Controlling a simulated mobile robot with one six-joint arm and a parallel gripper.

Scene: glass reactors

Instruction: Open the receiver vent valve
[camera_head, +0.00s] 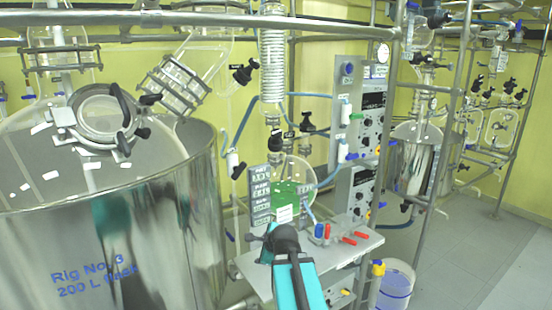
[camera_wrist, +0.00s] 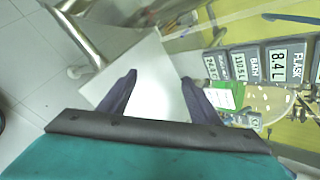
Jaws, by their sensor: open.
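My gripper (camera_wrist: 158,80) is open and empty in the wrist view, its two dark fingers apart over a pale flat surface. In the head view my arm reaches up from the bottom middle toward the glass receiver flask (camera_head: 304,172), which hangs below the coiled condenser and has a green label (camera_head: 286,196) in front. Black-handled valves show above the flask, one with a white tag (camera_head: 307,122) and another to its left (camera_head: 274,141). The tag writing is too small to read, so I cannot tell which is the vent valve. The gripper's fingertips are not clear in the head view.
A large steel vessel (camera_head: 120,235) stands at the left. A control panel (camera_head: 366,115) stands right of the flask above a white shelf (camera_head: 335,250) with red and blue fittings. Display plates (camera_wrist: 285,62) are at the right in the wrist view. Open floor (camera_head: 480,250) lies at the right.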

